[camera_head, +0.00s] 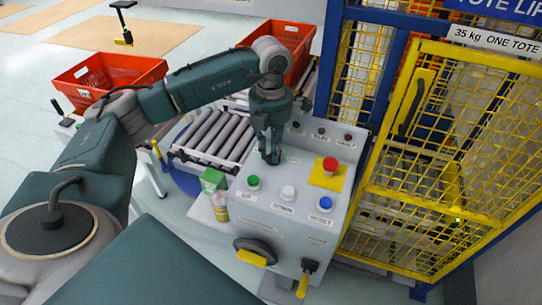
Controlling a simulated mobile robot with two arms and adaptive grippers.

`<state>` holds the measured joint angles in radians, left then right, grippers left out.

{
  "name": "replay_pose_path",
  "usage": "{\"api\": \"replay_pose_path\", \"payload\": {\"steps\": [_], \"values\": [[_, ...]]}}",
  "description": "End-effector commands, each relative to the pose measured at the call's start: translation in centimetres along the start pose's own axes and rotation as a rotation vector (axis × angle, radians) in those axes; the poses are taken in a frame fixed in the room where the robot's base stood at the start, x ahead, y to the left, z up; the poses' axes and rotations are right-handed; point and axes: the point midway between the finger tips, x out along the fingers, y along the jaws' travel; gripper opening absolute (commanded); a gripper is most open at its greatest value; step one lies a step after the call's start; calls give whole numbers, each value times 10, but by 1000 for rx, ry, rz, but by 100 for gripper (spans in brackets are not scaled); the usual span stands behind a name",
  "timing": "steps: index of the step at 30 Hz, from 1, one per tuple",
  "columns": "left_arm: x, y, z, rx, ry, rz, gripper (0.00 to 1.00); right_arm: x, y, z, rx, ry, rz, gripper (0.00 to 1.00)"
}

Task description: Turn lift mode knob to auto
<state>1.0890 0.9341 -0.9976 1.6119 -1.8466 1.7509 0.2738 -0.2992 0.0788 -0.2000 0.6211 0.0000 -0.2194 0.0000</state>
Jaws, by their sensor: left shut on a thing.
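The grey control box (285,235) stands in the middle, with its panel facing up. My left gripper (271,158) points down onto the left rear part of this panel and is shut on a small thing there. By its place this is the lift mode knob, but the fingers hide it, so its setting cannot be read. Near the fingers are a green button (253,182), a white button (288,192), a blue button (325,204) and a red mushroom button (330,165) on a yellow plate. My right gripper is not in view.
A yellow mesh gate (455,212) in a blue frame stands close on the right. A roller conveyor (215,135) and orange totes (110,75) (280,40) lie behind. A black disc with a yellow handle (251,258) and a yellow-ended lever (303,285) stick out in front.

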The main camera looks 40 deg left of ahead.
Motion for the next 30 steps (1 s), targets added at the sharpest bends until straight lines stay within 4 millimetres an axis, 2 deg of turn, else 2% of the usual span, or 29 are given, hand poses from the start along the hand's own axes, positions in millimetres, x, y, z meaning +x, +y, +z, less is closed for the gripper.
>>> {"api": "replay_pose_path", "payload": {"steps": [3, 12, 30], "values": [[2, 1, 1, 81, -3, 1, 0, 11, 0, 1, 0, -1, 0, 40], [0, 2, 2, 223, -3, 2, 0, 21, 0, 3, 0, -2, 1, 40], [-2, 2, 2, 268, -3, 3, 0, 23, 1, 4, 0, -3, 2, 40]]}}
